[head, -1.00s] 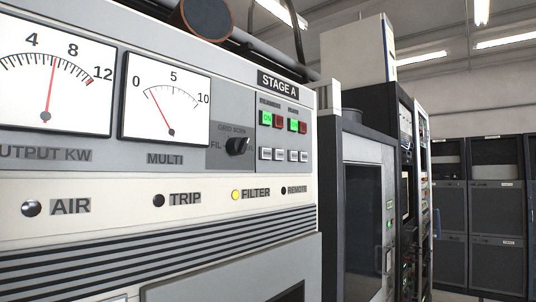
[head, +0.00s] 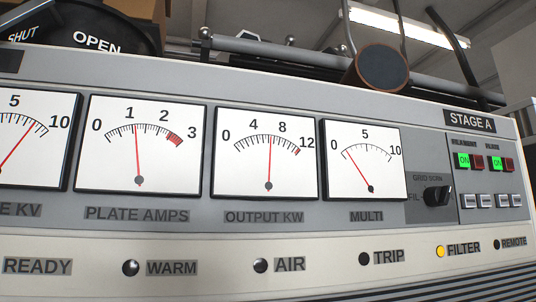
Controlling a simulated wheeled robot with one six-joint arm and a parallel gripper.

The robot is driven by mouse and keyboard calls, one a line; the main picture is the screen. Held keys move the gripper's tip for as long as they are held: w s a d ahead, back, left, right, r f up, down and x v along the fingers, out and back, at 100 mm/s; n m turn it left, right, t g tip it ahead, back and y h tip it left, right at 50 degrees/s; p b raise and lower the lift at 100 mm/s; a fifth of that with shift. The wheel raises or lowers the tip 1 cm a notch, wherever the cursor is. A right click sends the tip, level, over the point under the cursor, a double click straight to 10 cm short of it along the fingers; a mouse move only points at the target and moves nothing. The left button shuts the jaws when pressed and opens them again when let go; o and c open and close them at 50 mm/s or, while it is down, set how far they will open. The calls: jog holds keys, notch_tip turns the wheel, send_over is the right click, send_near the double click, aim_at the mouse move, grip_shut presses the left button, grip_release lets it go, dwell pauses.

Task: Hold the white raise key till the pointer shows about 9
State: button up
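Several small pale keys (head: 485,201) sit in a row below the lit buttons at the right end of the STAGE A panel. Their markings are too small to read, so I cannot tell which is the raise key. The OUTPUT KW meter (head: 264,153) has a red pointer at about 6 on a 0 to 12 scale. The MULTI meter (head: 365,160) pointer stands low, near 1 or 2. The PLATE AMPS meter (head: 139,145) pointer is a little above 1. The partly cut off KV meter (head: 36,140) pointer stands between 5 and 10. My gripper is not in view.
Green ON buttons (head: 463,161) are lit beside dark red ones. A black rotary knob (head: 437,195) sits left of the keys. The FILTER lamp (head: 440,251) glows yellow; the WARM lamp (head: 131,268) is unlit. Pipes and a round OPEN/SHUT dial (head: 100,35) are above the panel.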

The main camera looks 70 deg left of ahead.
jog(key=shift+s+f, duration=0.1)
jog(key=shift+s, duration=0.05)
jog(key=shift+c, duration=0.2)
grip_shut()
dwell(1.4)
